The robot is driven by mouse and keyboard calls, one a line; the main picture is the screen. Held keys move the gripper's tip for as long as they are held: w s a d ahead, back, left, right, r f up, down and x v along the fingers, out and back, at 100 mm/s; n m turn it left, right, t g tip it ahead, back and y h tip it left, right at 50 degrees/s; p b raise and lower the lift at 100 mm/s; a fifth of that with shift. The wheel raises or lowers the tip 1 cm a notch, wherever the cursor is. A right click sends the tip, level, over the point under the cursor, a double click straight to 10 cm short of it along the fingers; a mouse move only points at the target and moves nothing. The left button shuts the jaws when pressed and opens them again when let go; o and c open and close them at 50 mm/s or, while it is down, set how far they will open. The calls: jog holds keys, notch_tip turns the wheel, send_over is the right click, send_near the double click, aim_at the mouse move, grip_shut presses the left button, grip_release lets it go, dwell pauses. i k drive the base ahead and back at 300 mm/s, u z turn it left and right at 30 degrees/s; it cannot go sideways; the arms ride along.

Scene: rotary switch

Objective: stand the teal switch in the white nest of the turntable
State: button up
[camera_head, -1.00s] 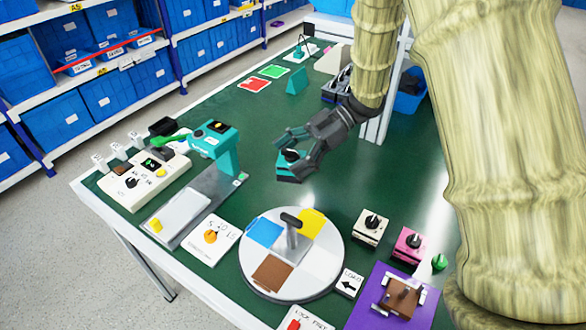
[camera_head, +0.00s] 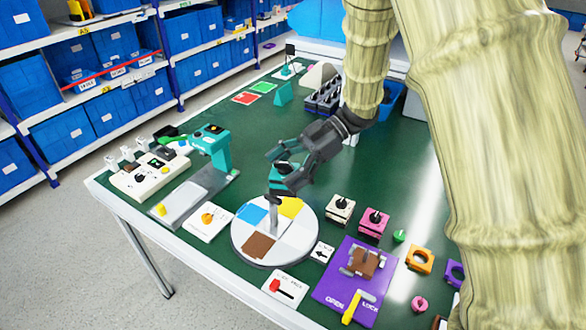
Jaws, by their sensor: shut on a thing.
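My gripper (camera_head: 287,168) is shut on the teal switch (camera_head: 281,187), a small teal block with a dark top partly hidden by the fingers. It holds the switch roughly upright at the far edge of the turntable (camera_head: 240,252) in the picture. The switch covers the top of the turntable's grey centre post (camera_head: 274,217). I cannot tell how high it is above the disc. The disc has blue, yellow and brown sectors; the white nest (camera_head: 297,237) is on its right front side and looks empty.
A white switch (camera_head: 341,209) and a pink switch (camera_head: 373,222) stand right of the turntable. A purple board (camera_head: 335,287) with a yellow lever lies in front of them. A teal stand (camera_head: 217,147) is at the left. Green table is clear behind the turntable.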

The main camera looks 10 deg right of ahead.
aim_at(299, 237)
jog(key=k, duration=1.4)
jog(key=u, duration=0.05)
